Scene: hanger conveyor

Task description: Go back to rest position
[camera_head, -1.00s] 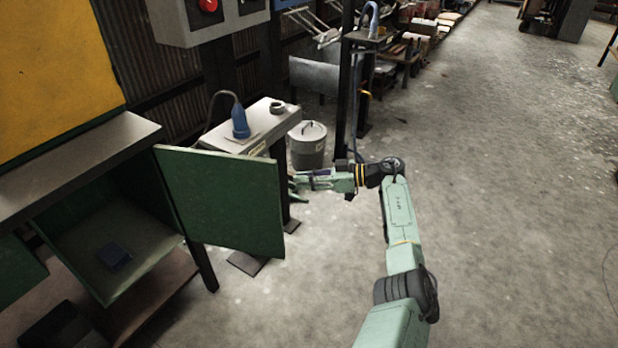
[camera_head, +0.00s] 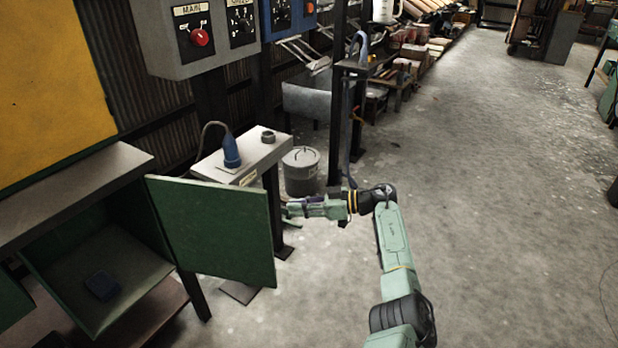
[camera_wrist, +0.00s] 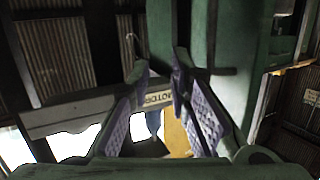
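My gripper (camera_head: 288,209) shows small in the head view, at the end of my outstretched arm. It hangs just right of the open green cabinet door (camera_head: 215,230), whose edge is close to its fingertips. In the wrist view the two fingers (camera_wrist: 159,66) with purple pads stand apart, and I see nothing held between them. A blue plug (camera_wrist: 153,122) shows in the gap, beyond the fingers. The task names no other object.
A narrow table (camera_head: 265,152) carries the blue plug (camera_head: 231,152) and a dark ring (camera_head: 268,137). A grey lidded bin (camera_head: 301,172) stands behind my gripper. A control box (camera_head: 190,62) with a red knob is above. Open floor (camera_head: 500,200) lies to the right.

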